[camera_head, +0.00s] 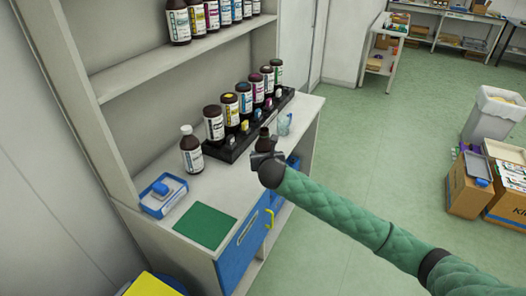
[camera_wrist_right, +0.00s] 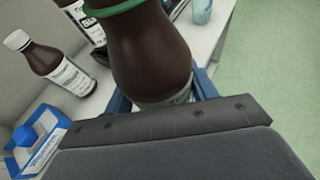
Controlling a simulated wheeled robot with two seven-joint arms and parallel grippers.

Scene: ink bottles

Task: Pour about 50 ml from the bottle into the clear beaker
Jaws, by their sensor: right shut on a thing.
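My right gripper (camera_head: 266,156) is above the front part of the counter, shut on a dark brown bottle (camera_head: 264,140). In the right wrist view the bottle (camera_wrist_right: 150,55) fills the middle between the blue fingers (camera_wrist_right: 160,95), with a green ring around its neck; its label is mostly hidden. The clear beaker (camera_head: 284,125), faintly bluish, stands on the counter just beyond and to the right of the held bottle. It also shows at the top of the right wrist view (camera_wrist_right: 203,11). The liquid levels cannot be made out. My left gripper is out of view.
A black rack (camera_head: 232,147) with several labelled bottles runs along the back of the counter. A shelf (camera_head: 140,74) overhangs the back.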

